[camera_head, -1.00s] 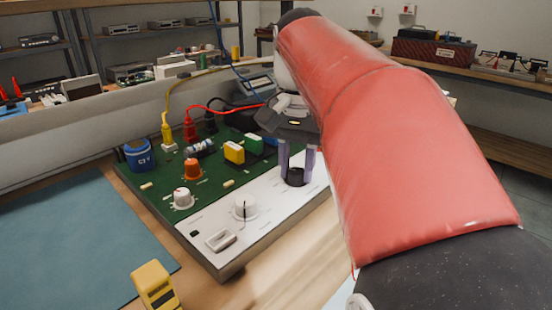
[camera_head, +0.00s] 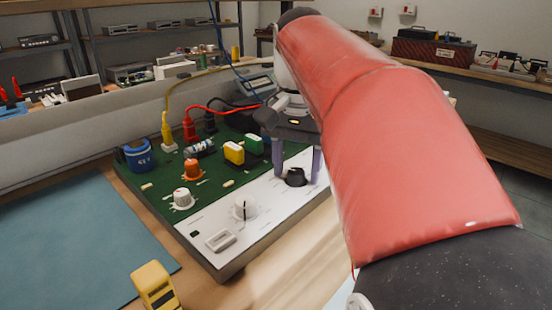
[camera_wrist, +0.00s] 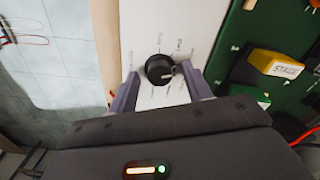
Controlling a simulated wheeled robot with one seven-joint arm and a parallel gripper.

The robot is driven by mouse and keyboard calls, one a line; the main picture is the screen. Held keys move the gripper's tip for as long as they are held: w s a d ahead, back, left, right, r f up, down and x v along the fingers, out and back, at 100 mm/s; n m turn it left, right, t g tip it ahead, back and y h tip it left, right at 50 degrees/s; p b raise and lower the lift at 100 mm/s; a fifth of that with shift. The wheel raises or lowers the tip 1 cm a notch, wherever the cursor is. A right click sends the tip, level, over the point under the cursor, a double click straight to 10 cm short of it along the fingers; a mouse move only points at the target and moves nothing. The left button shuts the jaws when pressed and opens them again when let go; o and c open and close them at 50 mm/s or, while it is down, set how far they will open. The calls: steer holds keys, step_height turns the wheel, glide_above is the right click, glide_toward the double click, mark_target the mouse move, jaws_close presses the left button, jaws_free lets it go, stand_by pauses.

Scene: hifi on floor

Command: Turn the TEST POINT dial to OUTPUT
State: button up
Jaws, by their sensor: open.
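A round black dial (camera_head: 296,177) sits on the white strip of the circuit board panel; I take it for the TEST POINT dial. In the wrist view the black dial (camera_wrist: 158,68) has a light pointer mark toward its lower right side. Small labels surround it, too blurred to read, so I cannot tell which one it points at. My gripper (camera_head: 297,181) is open, with one finger on each side of the dial and a gap to it. The open fingers (camera_wrist: 160,76) also flank the dial in the wrist view.
A white knob (camera_head: 244,208) and a rocker switch (camera_head: 221,241) share the white strip. The green board (camera_head: 215,180) carries orange and white knobs, yellow and green blocks and plugged cables. A yellow device (camera_head: 154,285) stands in front, beside a blue mat (camera_head: 70,240).

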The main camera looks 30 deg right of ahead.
mark_target(297, 171)
step_height(297, 171, up, 8)
steer(key=shift+f, duration=0.2)
stand_by(0.6)
